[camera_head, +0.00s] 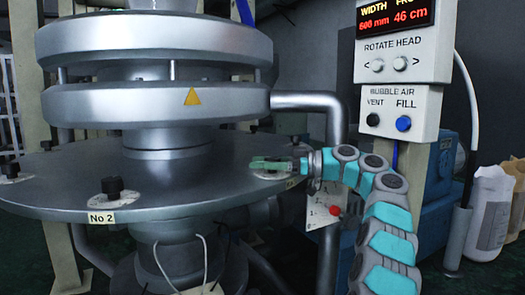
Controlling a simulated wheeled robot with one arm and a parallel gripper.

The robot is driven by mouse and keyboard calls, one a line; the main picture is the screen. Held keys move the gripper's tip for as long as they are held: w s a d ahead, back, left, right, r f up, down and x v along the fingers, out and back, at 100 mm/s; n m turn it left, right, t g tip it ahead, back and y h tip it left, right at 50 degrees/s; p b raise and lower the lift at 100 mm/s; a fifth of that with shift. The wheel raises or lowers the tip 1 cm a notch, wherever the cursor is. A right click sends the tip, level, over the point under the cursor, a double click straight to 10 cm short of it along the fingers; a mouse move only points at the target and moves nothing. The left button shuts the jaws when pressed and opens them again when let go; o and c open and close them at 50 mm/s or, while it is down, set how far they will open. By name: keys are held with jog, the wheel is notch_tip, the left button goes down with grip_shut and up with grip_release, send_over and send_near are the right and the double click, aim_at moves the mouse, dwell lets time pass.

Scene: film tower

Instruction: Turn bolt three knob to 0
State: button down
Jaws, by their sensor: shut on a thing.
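A wide round metal plate (190,199) carries dark bolt knobs around its rim, each on a pale round dial. My gripper (262,164) reaches in from the right at the plate's right rim. It is shut on the bolt knob there, which the green fingers almost fully hide. That knob's pale dial (268,175) shows below the fingers, but its marks are too small to read. The label beside it is too small to read. The knob (113,186) at the front left stands free above a "No 2" label (102,218).
Two thick metal rings (135,105) stand above the plate, the lower with a yellow warning triangle. A metal pipe (318,101) bends down behind my gripper.

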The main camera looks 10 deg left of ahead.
aim_at(291, 174)
jog(key=shift+r, duration=0.15)
dwell(0.4)
jog(key=shift+c, duration=1.3)
grip_release()
jog(key=d+p, duration=0.1)
jog(key=d, duration=0.6)
jog(key=shift+d, duration=0.35)
jog(key=shift+s, duration=0.1)
